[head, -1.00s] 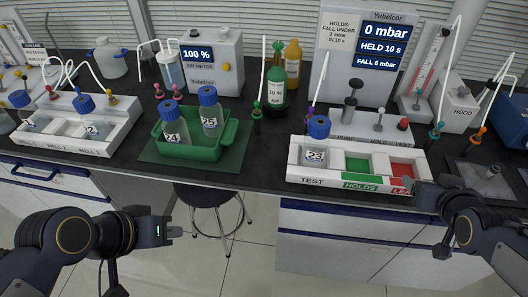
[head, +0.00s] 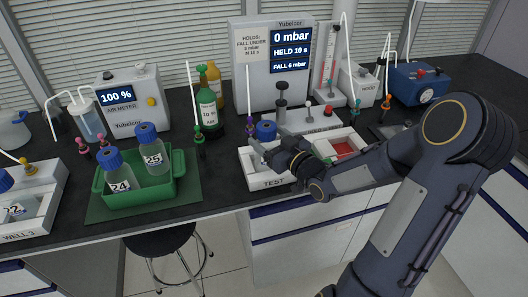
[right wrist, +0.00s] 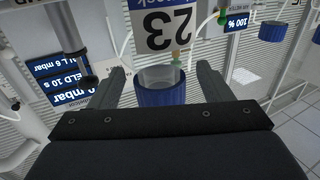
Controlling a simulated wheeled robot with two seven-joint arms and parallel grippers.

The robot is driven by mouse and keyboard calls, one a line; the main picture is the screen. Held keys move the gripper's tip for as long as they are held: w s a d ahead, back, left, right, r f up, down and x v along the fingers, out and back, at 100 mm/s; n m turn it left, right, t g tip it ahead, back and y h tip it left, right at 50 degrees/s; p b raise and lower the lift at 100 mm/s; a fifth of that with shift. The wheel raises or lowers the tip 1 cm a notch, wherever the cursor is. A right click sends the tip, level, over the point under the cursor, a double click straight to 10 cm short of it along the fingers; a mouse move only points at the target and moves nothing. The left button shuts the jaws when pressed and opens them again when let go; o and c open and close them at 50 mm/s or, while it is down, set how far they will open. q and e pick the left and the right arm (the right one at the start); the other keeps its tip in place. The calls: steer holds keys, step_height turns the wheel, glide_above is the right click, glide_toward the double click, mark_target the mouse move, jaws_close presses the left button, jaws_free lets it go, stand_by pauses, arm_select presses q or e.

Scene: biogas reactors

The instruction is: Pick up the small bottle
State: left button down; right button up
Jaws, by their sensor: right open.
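A small clear bottle labelled 23 (right wrist: 168,25) stands in the TEST slot of the white station (head: 262,182). Its blue cap (head: 265,130) shows in the head view, while my right gripper (head: 262,150) hides most of its body. In the right wrist view the bottle appears upside down, and its blue cap (right wrist: 160,97) lies between the two spread fingers of my right gripper (right wrist: 162,72). A gap shows on each side of the cap. Bottles 24 (head: 119,175) and 25 (head: 153,152) stand in the green tray (head: 183,165). My left gripper is out of view.
Behind the station stand a plunger (head: 281,100) and the pressure display box (head: 250,90). A green bottle (head: 207,105) and the air meter (head: 130,100) stand further left. The red slot (head: 343,148) is right of my gripper. A stool (head: 160,243) is below the bench.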

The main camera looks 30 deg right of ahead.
steer(key=w, duration=0.3)
steer(key=shift+w+a, duration=0.1)
steer(key=shift+a, duration=0.1)
steer(key=shift+c, duration=0.2)
steer(key=c, duration=1.5)
